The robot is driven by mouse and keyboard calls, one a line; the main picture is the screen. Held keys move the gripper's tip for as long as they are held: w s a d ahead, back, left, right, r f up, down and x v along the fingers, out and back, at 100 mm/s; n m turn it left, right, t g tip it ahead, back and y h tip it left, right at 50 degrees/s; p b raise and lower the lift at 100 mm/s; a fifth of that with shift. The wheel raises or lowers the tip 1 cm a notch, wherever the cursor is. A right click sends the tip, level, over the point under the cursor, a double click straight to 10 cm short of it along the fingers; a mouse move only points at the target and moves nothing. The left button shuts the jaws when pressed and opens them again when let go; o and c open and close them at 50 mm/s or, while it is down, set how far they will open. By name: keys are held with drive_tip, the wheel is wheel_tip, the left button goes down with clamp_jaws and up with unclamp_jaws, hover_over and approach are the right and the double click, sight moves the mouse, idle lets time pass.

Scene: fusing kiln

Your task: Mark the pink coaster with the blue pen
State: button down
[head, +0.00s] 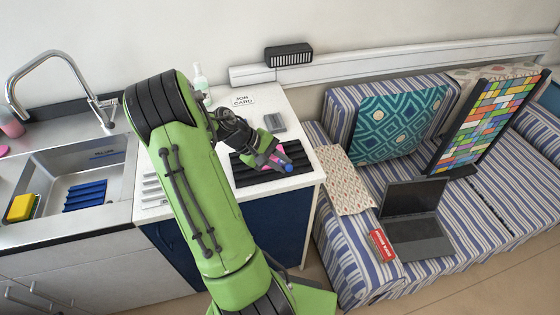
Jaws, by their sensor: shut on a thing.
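My gripper (277,160) is over the dark ribbed mat at the right part of the white counter. It is shut on the blue pen (288,168), of which only a small blue end shows at the fingers. A patch of pink, likely the pink coaster (280,150), shows beside and behind the fingers. Most of it is hidden by my gripper. I cannot tell whether the pen touches the coaster or whether the coaster bears a mark.
The dark ribbed mat (243,178) lies near the counter's front edge. A small grey block (275,122), a card sign (241,100) and a clear bottle (200,80) stand behind. A sink (88,180) is at left; a striped sofa with a laptop (414,215) is at right.

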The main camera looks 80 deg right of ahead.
drive_tip(key=shift+f, duration=0.2)
drive_tip(key=shift+w+a, duration=0.1)
drive_tip(key=shift+w, duration=0.05)
drive_tip(key=shift+w+a, duration=0.15)
drive_tip(key=shift+w, duration=0.15)
drive_tip(key=shift+w, duration=0.1)
drive_tip(key=shift+w+a, duration=0.25)
drive_tip(key=shift+w, duration=0.1)
drive_tip(key=shift+w+p, duration=0.1)
drive_tip(key=shift+p, duration=0.2)
drive_tip(key=shift+w+a, duration=0.2)
drive_tip(key=shift+w, duration=0.1)
drive_tip(key=shift+w+a, duration=0.1)
drive_tip(key=shift+w, duration=0.05)
drive_tip(key=shift+w+a+p, duration=0.15)
drive_tip(key=shift+w+p, duration=0.05)
drive_tip(key=shift+p, duration=0.1)
